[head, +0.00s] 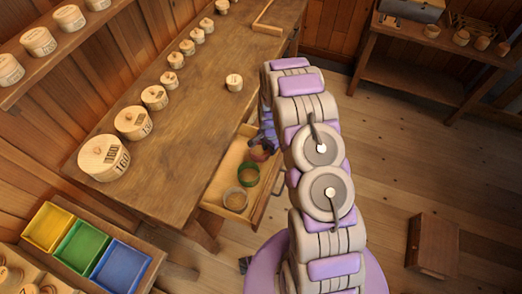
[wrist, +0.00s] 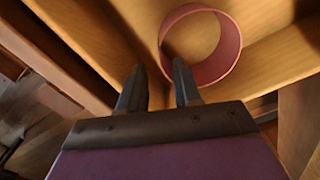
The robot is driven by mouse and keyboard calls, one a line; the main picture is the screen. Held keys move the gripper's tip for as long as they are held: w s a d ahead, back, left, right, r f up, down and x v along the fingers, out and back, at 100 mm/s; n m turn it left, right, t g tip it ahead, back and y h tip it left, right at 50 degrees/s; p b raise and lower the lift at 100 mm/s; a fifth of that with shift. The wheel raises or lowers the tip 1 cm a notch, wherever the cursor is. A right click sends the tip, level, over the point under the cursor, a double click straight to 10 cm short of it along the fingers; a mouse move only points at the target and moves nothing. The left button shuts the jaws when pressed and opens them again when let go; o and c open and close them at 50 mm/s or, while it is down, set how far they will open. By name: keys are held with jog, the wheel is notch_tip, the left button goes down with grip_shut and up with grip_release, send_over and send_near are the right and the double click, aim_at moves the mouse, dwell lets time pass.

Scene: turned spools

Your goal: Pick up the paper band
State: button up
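A reddish paper band (wrist: 226,50), an open ring, stands in the wooden drawer in the wrist view. In the head view the red band (head: 259,154) is partly hidden by my gripper (head: 264,143), at the drawer's far end. In the wrist view my gripper (wrist: 158,68) is open, its two dark fingers apart. The band's near left wall is just beyond the fingertips, close to the right finger; I cannot tell whether they touch. A green band (head: 249,174) and a pale band (head: 235,199) lie nearer in the same drawer.
The pulled-out drawer (head: 223,180) hangs under a workbench (head: 190,110) holding a row of wooden spools. Yellow (head: 48,228), green (head: 82,247) and blue (head: 121,268) trays stand at the lower left. Floor is open to the right, with a wooden box (head: 432,245) on it.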

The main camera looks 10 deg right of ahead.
aim_at(266, 155)
jog(key=shift+f, duration=0.25)
jog(key=f, duration=0.1)
jog(key=a+f, duration=0.1)
jog(key=f, duration=0.1)
jog(key=f+b, duration=0.1)
jog(key=shift+a+f, duration=0.25)
jog(key=shift+f, duration=0.1)
jog(key=shift+d+f, duration=0.1)
jog(key=shift+f, duration=0.05)
jog(key=shift+d, duration=0.55)
jog(key=shift+c, duration=1.4)
jog(key=shift+a, duration=0.5)
grip_shut()
jog(key=shift+d, duration=0.1)
